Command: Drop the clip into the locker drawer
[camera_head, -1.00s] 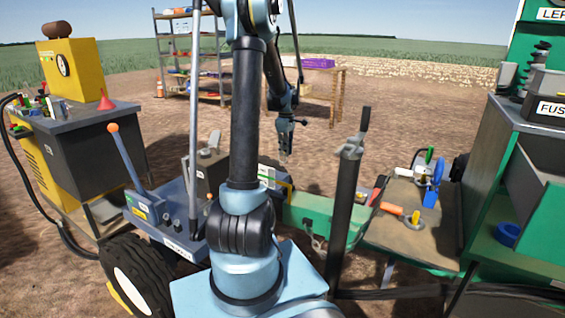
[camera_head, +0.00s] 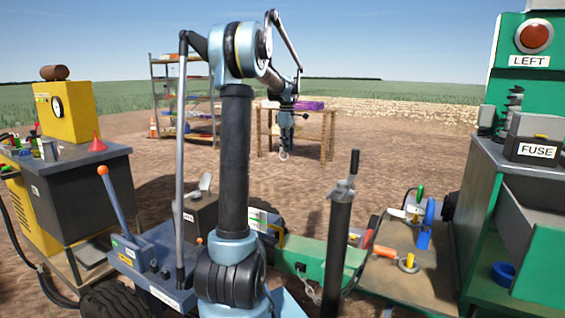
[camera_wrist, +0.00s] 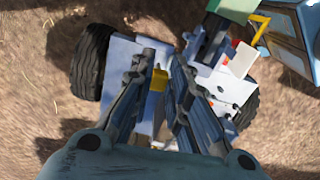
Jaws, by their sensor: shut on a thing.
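My gripper (camera_head: 284,148) hangs from the raised arm at the centre of the head view, well above the ground and in front of the wooden table. In the wrist view its two fingers (camera_wrist: 158,66) point away from the camera. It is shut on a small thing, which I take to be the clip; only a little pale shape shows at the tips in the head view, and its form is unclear. No drawer with a readable locker label shows. An open grey-green bin-like front (camera_head: 535,225) juts from the green cabinet at the right; I cannot tell whether it is the locker drawer.
A wooden table (camera_head: 327,135) with a purple crate (camera_head: 303,105) and a metal shelf (camera_head: 160,98) stand behind. A workbench with a red funnel (camera_head: 97,143) is left. A post with a handle (camera_head: 340,225) and a tray with tools (camera_head: 425,275) are right of my arm.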

